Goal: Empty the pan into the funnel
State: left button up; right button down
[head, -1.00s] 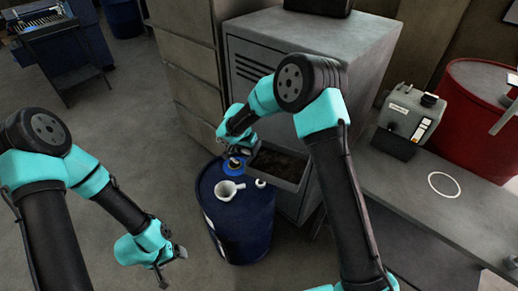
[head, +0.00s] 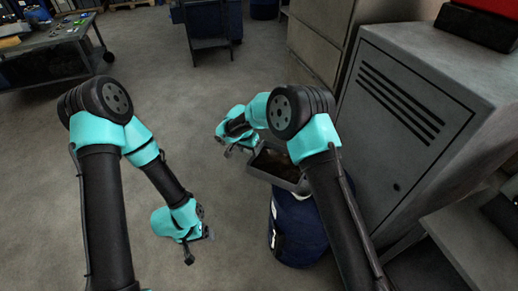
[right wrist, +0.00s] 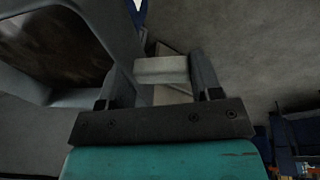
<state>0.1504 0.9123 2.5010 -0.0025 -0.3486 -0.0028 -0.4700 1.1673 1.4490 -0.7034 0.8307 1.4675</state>
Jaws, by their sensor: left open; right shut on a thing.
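The grey pan (head: 262,172) with dark liquid-looking contents is held up over the far left part of the blue drum (head: 300,232) in the head view. It looks roughly level. My right gripper (head: 238,149) is shut on the pan's pale handle, which shows between the fingers in the right wrist view (right wrist: 162,70); the pan (right wrist: 122,30) fills the left of that view. The funnel cannot be made out; the pan and my right arm hide most of the drum top. My left gripper (head: 198,246) is open and empty over the floor, left of the drum.
A grey louvred cabinet (head: 410,130) stands close on the right of the drum. A grey bench top (head: 470,235) is at the lower right. A cart (head: 50,50) stands far left. The floor (head: 200,90) left of the drum is clear.

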jog(key=shift+a, duration=0.75)
jog(key=shift+d+r, duration=0.1)
jog(key=shift+s+d+r+t+y, duration=0.1)
jog(key=shift+r+t+y, duration=0.05)
jog(key=shift+r+y, duration=0.25)
jog(key=shift+d+r+t+y, duration=0.15)
jog(key=shift+r+y, duration=0.15)
jog(key=shift+r, duration=0.15)
jog(key=shift+s+d+r+t+y, duration=0.15)
jog(key=shift+r+t+y, duration=0.35)
jog(key=shift+r+y, duration=0.55)
jog(key=shift+s+d+r+y, duration=0.1)
jog(key=shift+d+r+y, duration=0.1)
jog(key=shift+r, duration=0.35)
jog(key=shift+s+d+r+y, duration=0.1)
jog(key=shift+r+y, duration=0.05)
jog(key=shift+r, duration=0.4)
